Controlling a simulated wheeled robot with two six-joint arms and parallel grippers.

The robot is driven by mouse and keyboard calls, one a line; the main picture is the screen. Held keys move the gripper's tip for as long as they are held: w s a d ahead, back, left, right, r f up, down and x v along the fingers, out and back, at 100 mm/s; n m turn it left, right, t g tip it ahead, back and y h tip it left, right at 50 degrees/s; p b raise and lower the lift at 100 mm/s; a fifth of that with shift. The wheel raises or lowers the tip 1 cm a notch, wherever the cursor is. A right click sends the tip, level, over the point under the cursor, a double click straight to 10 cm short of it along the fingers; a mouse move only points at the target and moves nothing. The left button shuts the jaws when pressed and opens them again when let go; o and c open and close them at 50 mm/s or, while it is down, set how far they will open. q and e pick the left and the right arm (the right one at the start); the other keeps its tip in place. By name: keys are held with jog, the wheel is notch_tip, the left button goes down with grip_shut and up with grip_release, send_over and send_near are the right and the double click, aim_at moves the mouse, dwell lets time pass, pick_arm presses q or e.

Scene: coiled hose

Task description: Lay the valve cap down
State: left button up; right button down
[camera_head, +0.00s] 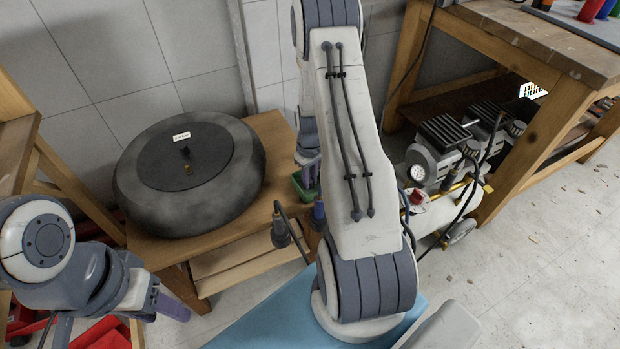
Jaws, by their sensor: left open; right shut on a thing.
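A large dark grey tyre (140,208) lies flat on a low wooden table, with a black disc at its centre. A small brass stem (188,169) and a small black piece stand on the disc. My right gripper (309,176) points down over a small green dish (302,190) at the table's right end. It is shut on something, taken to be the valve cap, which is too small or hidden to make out. I cannot tell whether it touches the dish. My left gripper (168,306) is open and empty at the lower left, apart from the tyre.
The low wooden table (232,233) stands against a tiled wall. A dark nozzle with a hose (280,232) hangs at its front right. A compressor (445,200) stands on the floor to the right, beside a wooden workbench (545,45). Red items lie at the lower left.

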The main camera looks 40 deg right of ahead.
jog(key=shift+f, duration=0.3)
jog(key=c, duration=0.7)
grip_release()
jog(key=shift+o, duration=0.2)
notch_tip(320, 180, up, 10)
jog(key=p, duration=0.2)
jog(key=shift+r, duration=0.25)
